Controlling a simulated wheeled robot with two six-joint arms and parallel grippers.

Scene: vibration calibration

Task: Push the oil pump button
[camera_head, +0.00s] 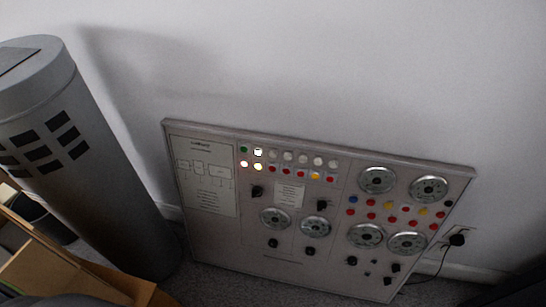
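A grey control panel (325,272) leans against the white wall in the middle of the head view. Its upper left part has two rows of small round buttons or lamps (288,156). A green one (244,149) is at the left end of the top row. Beside and below it, a few glow white or reddish (258,152). Red and yellow ones follow in the lower row. More red, yellow and blue buttons (388,205) sit among the right-hand dials. The labels are too small to read, so I cannot tell which is the oil pump button. Neither gripper is in view.
A tall grey cylinder (110,190) with dark square openings stands left of the panel. Brown box-like pieces (50,272) lie at lower left. A wall socket (457,238) with a black plug and cable is right of the panel. Grey carpet shows below.

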